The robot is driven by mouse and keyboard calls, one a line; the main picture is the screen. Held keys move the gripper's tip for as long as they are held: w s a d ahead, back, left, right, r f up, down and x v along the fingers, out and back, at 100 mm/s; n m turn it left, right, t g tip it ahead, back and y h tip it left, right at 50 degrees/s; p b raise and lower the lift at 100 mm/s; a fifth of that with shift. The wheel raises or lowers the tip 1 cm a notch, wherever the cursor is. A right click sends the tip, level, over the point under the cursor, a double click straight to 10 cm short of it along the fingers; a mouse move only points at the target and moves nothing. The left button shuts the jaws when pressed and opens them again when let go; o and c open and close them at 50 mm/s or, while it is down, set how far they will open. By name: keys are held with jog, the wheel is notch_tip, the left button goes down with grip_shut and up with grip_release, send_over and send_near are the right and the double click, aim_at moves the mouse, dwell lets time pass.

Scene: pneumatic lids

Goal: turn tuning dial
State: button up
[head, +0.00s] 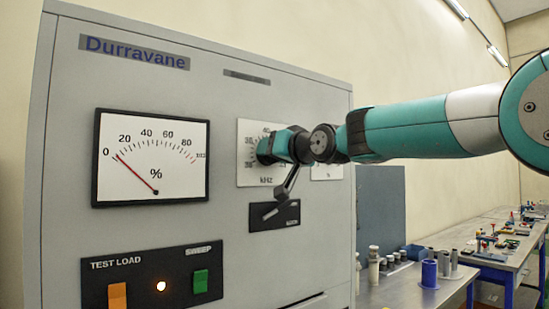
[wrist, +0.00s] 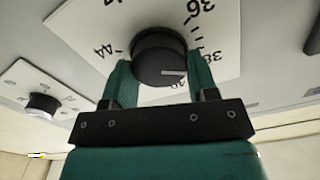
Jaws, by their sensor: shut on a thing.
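The tuning dial (wrist: 158,58) is a round black knob with a white pointer line, on a white plate (wrist: 110,22) marked 36, 38 and 44. The pointer line lies to the right in the wrist view, towards the 38 side. In the head view its kHz plate (head: 247,160) shows, while the knob is hidden by my gripper (head: 268,150). In the wrist view my gripper (wrist: 159,70) has one green finger on each side of the knob and is shut on it.
A meter (head: 150,158) marked % has its red needle near 0. Below it is a TEST LOAD panel (head: 140,275) with an orange switch, a lit lamp and a green switch. A second, smaller dial (wrist: 42,103) is beside the plate. A bench (head: 400,290) stands right.

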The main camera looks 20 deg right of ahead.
jog(key=shift+m, duration=0.9)
jog(key=shift+d, duration=0.1)
jog(key=shift+r, duration=0.1)
jog(key=o, duration=0.9)
jog(key=shift+s+b, duration=0.1)
jog(key=shift+b, duration=0.25)
jog(key=b+v, duration=0.6)
jog(key=v, duration=1.1)
jog(key=shift+s, duration=0.1)
